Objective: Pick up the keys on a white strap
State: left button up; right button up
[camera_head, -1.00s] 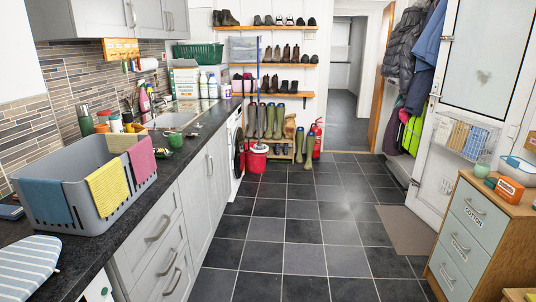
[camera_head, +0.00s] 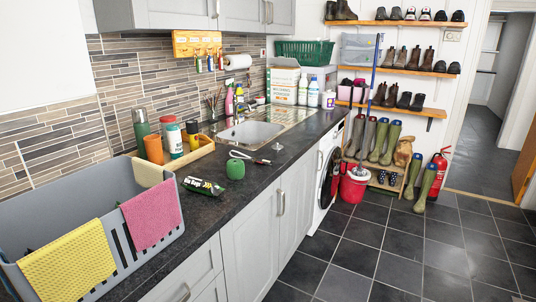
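A white strap loop (camera_head: 241,154) lies on the dark worktop (camera_head: 222,202), in front of the sink and just behind a green round object (camera_head: 235,169). A small dark and reddish piece (camera_head: 262,161) is at its right end; it is too small to tell whether these are keys. A wooden key board (camera_head: 197,44) on the tiled wall has several small items hanging from it, their straps hard to make out. Neither of my grippers is in view.
A grey basket (camera_head: 110,235) with yellow and pink cloths stands at the front left of the worktop. A dark packet (camera_head: 204,187) lies near its edge. A wooden tray (camera_head: 190,158) holds bottles. Floor is clear right of the cabinets; a red bucket (camera_head: 354,185) stands beyond.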

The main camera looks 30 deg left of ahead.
aim_at(259, 161)
jog(key=i+l+u, duration=0.1)
jog(key=i+u, duration=0.3)
jog(key=i+l+u, duration=0.15)
jog(key=i+u, duration=0.2)
jog(key=i+l+u, duration=0.25)
jog(key=u, duration=0.15)
jog(key=i+l+u, duration=0.25)
jog(key=u, duration=0.15)
jog(key=l, duration=0.1)
